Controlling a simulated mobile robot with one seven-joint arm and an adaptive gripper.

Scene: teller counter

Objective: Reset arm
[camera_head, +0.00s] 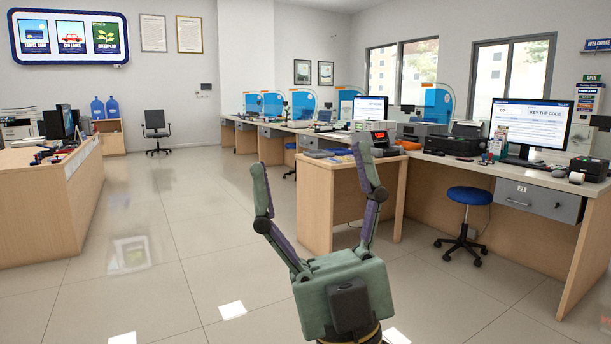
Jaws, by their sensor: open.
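My gripper (314,178) is in the lower middle of the head view, raised above the floor. Its two green and purple fingers are spread wide apart and point upward. Nothing is between them. The right finger overlaps the front of a small wooden stand (318,205) at the near end of the counter, but I cannot tell how far apart they are. The rest of my arm below the gripper is mostly out of view.
A long teller counter (440,152) with monitors, printers and blue dividers runs along the right. A blue stool (472,196) stands before it. Another wooden counter (45,205) stands at the left. The tiled floor (165,235) between them is clear.

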